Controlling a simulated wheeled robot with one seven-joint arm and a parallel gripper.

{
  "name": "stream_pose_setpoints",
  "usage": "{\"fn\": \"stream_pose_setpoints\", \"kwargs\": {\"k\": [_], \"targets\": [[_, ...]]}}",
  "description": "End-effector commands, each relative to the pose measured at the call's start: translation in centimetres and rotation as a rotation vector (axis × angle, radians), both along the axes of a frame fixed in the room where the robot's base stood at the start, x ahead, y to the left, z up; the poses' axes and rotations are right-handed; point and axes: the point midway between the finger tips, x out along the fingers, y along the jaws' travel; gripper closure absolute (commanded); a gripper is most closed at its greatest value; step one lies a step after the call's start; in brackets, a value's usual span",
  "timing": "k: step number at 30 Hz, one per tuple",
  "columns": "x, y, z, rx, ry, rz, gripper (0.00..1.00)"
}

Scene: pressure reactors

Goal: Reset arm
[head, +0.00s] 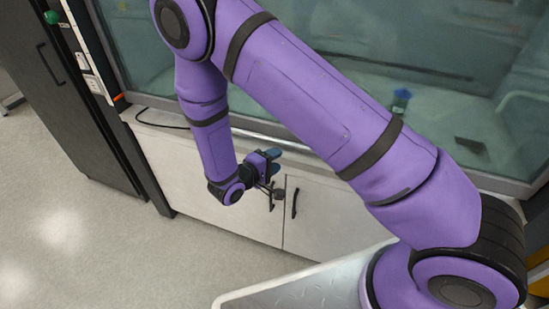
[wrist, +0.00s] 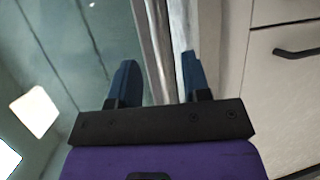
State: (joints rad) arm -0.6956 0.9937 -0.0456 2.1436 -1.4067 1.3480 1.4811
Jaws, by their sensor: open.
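My purple arm reaches across the head view from lower right to upper left, then bends down. My gripper (head: 274,162) is in front of the white cabinet, just below the glass front of the fume hood. In the wrist view my gripper (wrist: 158,78) shows two blue fingers spread apart with nothing between them. Behind the fingers run the metal edge of the hood and the glass.
The fume hood glass (head: 140,55) stands behind the arm. White cabinet doors (head: 240,215) with dark handles are below it. A dark cabinet (head: 75,110) stands at left. A blue-topped item (head: 401,97) shows behind the glass. The floor (head: 90,235) at lower left is clear.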

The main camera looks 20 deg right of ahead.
Motion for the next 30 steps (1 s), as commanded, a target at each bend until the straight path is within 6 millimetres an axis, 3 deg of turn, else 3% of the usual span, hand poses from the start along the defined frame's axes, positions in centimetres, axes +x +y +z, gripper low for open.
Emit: {"fn": "stream_pose_setpoints", "kwargs": {"k": [7, 11, 20, 30], "targets": [[0.0, -0.1, 0.2, 0.002, 0.0, -0.005, 0.56], [0.1, -0.8, 2.0, 0.022, 0.007, -0.052, 0.56], [-0.8, -4.5, 10.4, 0.156, 0.07, -0.272, 0.56], [-4.2, -8.6, 19.0, 0.388, 0.141, -0.463, 0.56]]}}
